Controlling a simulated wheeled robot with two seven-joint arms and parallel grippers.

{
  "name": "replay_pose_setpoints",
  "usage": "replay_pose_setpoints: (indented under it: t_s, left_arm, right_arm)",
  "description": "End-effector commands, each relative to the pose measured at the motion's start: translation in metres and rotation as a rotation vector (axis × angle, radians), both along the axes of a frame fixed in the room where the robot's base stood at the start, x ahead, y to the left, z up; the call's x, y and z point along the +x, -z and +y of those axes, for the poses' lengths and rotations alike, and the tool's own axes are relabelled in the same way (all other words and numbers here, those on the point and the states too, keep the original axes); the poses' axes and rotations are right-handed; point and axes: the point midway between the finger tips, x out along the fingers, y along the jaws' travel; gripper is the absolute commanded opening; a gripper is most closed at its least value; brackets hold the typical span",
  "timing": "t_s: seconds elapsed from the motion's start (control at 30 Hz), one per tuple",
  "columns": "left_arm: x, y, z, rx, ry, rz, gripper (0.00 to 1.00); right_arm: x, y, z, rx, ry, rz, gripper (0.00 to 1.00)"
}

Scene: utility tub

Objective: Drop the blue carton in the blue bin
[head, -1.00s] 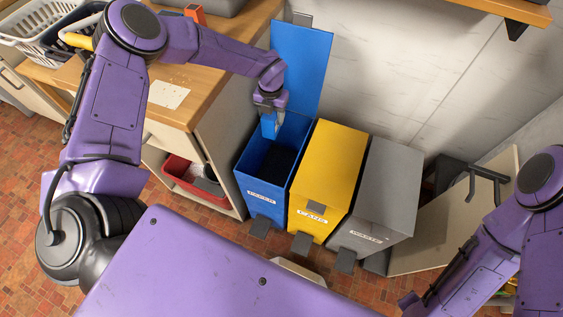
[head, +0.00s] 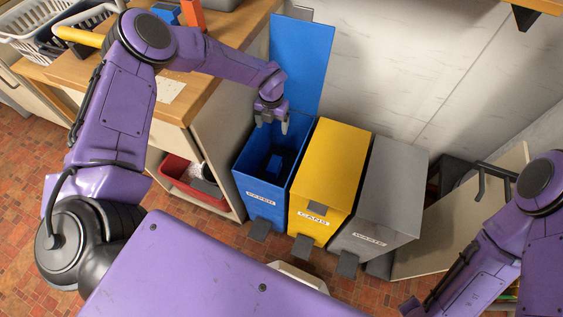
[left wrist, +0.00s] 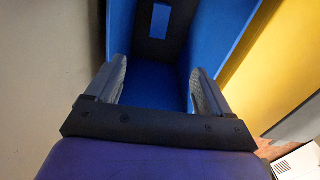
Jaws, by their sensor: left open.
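The blue bin (head: 262,191), labelled PAPER, stands open with its blue lid (head: 302,60) raised behind it. The blue carton (head: 275,162) is inside the bin, low down on the dark interior; it also shows in the left wrist view (left wrist: 159,20) beyond the fingers. My left gripper (head: 271,122) is just above the bin's back part, pointing down, open and empty. In the left wrist view its two fingers (left wrist: 158,75) are apart with only the blue bin wall between them. My right arm shows at the right, but its gripper is out of view.
A yellow bin (head: 328,165) and a grey bin (head: 382,190), both closed, stand right of the blue bin. A wooden counter (head: 205,85) with a blue item (head: 166,13) and an orange item (head: 192,15) is at left. A red tub (head: 190,186) sits below it.

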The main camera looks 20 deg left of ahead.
Motion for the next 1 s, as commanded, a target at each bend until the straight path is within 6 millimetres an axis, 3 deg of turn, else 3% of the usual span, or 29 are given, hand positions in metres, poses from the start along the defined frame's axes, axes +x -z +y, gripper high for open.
replay_pose_setpoints:
  t_s: [0.17, 0.53, 0.7, 1.0]
  left_arm:
    - [0.001, -0.015, 0.000, -0.002, -0.002, -0.004, 0.81]
    - [0.001, -0.094, 0.000, -0.001, 0.001, -0.003, 0.81]
    - [0.000, -0.105, 0.000, 0.000, 0.000, 0.000, 0.81]
    - [0.000, -0.105, 0.000, 0.000, 0.000, 0.000, 0.81]
  right_arm:
    - [0.000, 0.001, 0.000, 0.000, 0.000, 0.000, 0.43]
    - [0.000, 0.007, 0.000, 0.000, 0.000, 0.000, 0.43]
    - [0.000, 0.007, 0.000, 0.000, 0.000, 0.000, 0.43]
    - [0.000, 0.007, 0.000, 0.000, 0.000, 0.000, 0.43]
